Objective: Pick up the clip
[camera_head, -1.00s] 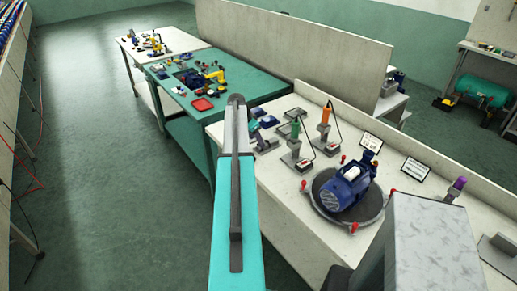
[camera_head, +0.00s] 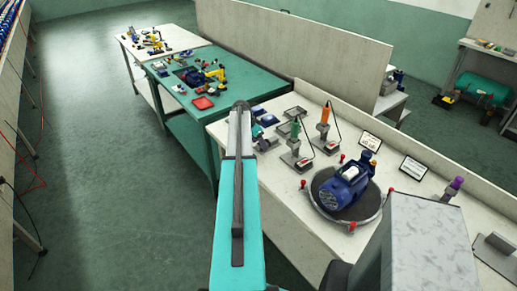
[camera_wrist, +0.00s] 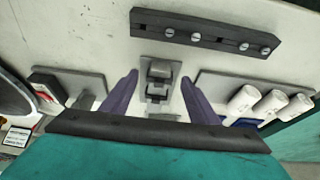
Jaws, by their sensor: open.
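My gripper (camera_wrist: 160,78) is open, with one purple finger to the left of the clip and one to the right. A gap shows on both sides of the clip, and I cannot tell the height of the fingertips over the plate. In the head view my own arm hides the gripper, and I cannot make out the clip there.
A dark slotted bar with screws (camera_wrist: 207,32) lies beyond the clip. A plate with white cylinders (camera_wrist: 270,103) is to the right, and a grey plate with a red-and-black part (camera_wrist: 45,90) to the left. In the head view a blue pump (camera_head: 347,187) stands on a round turntable.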

